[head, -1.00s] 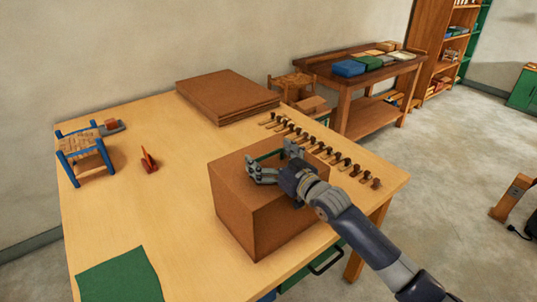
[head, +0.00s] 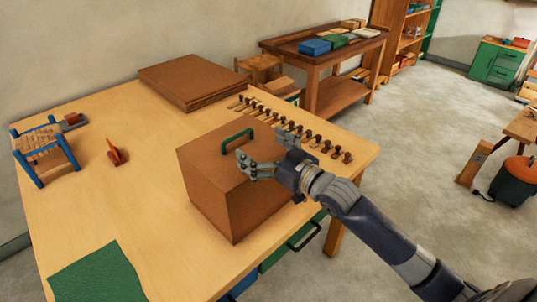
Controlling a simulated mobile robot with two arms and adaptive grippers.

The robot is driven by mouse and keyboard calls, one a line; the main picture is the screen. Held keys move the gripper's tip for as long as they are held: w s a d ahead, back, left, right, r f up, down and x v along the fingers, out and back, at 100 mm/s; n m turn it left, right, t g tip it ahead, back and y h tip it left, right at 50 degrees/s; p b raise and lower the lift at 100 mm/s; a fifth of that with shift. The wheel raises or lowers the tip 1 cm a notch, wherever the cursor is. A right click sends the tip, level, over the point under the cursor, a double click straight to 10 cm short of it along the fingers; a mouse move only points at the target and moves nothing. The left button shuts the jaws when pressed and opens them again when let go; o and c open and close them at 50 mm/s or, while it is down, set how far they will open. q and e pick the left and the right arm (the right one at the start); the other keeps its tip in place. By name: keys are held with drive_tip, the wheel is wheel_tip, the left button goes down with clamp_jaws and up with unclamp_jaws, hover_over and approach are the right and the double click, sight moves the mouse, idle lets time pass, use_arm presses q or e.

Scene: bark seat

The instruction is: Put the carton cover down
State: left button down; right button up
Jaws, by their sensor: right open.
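The carton cover (head: 215,190) is a brown box shape with a green handle (head: 237,138) on its top. It stands upright on the wooden table (head: 130,215), near the table's right front side. My right gripper (head: 262,150) is open and empty, over the top of the cover and to the right of the handle. The handle is clear of its fingers. Whatever is under the cover is hidden. My left gripper is not in view.
A row of several small dark-handled tools (head: 310,132) lies just behind the cover. A stack of brown sheets (head: 192,80) is at the back. A small blue stool (head: 43,150), an orange item (head: 116,152) and a green cloth (head: 98,275) are on the left.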

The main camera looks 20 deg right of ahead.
drive_tip(key=shift+v, duration=1.5)
